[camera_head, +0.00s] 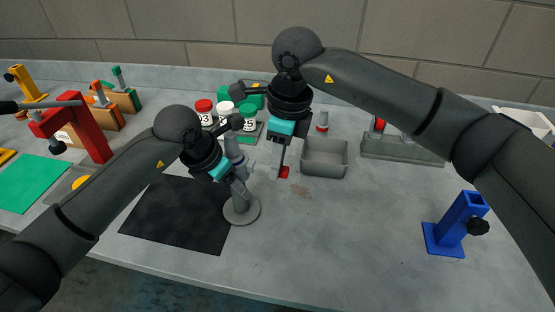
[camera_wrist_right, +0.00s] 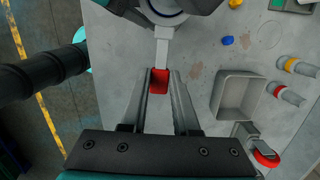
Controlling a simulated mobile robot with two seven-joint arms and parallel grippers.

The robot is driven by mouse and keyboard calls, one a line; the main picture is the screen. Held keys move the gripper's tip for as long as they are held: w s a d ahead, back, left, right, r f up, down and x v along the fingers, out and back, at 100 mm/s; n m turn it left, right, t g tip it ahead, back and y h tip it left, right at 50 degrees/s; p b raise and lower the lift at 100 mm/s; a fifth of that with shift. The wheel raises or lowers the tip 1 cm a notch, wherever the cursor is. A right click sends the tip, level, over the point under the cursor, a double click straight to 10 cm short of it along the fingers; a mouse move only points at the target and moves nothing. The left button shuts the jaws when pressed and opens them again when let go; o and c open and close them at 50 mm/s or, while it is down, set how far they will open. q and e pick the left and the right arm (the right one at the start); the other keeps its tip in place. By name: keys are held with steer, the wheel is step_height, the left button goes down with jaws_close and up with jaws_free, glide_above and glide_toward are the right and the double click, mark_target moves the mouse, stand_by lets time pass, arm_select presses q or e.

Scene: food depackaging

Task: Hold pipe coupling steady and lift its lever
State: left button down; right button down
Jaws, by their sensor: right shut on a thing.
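The pipe coupling (camera_head: 240,207) is a grey upright cylinder on a round base, standing at the right edge of the black mat. Its top shows partly at the upper edge of the right wrist view (camera_wrist_right: 168,14). Its pale lever (camera_wrist_right: 162,48) sticks out sideways and ends in a red tip (camera_wrist_right: 159,82). My right gripper (camera_head: 279,170) is shut on the lever at the red tip, one finger on each side. My left gripper (camera_head: 240,186) is at the coupling's body from the left; its fingers are too small and partly hidden to tell whether they grip.
An empty grey tray (camera_head: 325,158) lies right of the lever. Several lidded jars (camera_head: 204,112) stand behind the coupling. A red clamp stand (camera_head: 88,132) is at left, a blue stand (camera_head: 460,225) at right.

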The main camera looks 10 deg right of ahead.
mark_target(285, 170)
steer(key=c, duration=1)
jaws_free()
steer(key=shift+s+a, duration=0.1)
steer(key=shift+a, duration=0.05)
arm_select(q)
steer(key=shift+d+r, duration=0.15)
arm_select(e)
steer(key=o, duration=0.4)
steer(key=shift+c, duration=0.2)
step_height(285, 170, up, 12)
steer(key=d, duration=0.1)
steer(key=shift+s+d, duration=0.2)
steer(key=shift+d, duration=0.15)
arm_select(q)
jaws_free()
arm_select(e)
steer(key=shift+f, duration=0.1)
